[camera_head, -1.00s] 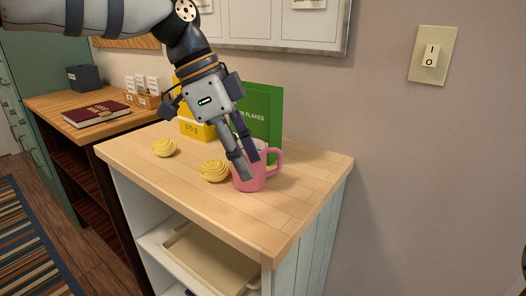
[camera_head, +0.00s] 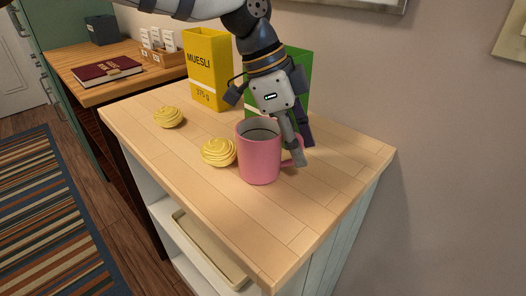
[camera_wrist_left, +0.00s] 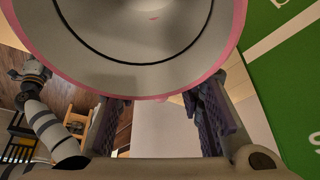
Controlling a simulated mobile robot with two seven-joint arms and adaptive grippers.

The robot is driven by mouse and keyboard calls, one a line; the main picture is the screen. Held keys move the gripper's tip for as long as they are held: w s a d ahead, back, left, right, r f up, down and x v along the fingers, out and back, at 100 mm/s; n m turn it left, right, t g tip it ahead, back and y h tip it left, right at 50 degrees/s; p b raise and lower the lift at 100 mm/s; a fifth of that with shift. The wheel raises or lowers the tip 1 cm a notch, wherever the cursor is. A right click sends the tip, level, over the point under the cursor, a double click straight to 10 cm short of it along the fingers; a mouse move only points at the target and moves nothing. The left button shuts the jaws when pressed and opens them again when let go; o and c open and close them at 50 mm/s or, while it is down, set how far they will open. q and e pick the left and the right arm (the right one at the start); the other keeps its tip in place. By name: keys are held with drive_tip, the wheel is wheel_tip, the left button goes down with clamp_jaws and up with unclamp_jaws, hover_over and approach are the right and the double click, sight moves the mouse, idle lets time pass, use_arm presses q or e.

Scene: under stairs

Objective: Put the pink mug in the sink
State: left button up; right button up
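The pink mug (camera_head: 259,160) stands upright on the wooden top of the white shelf unit, its handle (camera_head: 289,164) pointing right. My left gripper (camera_head: 302,152) is at the mug's right side, its fingers pointing down beside the handle and partly covering it. In the left wrist view the mug's rim and inside (camera_wrist_left: 150,40) fill the top, and the two fingers (camera_wrist_left: 160,112) stand apart. I cannot tell whether the handle lies between them.
A yellow swirled bun (camera_head: 218,152) sits close by the mug on its left; another (camera_head: 168,117) lies farther left. A yellow muesli box (camera_head: 208,70) and a green box (camera_head: 298,62) stand behind. The top's front right is clear. A wall rises at right.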

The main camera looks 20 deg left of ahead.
use_arm(q)
drive_tip(key=shift+w+d+f, duration=0.1)
drive_tip(key=shift+d+f, duration=0.1)
drive_tip(key=shift+f, duration=0.25)
clamp_jaws()
drive_tip(key=shift+r, duration=0.1)
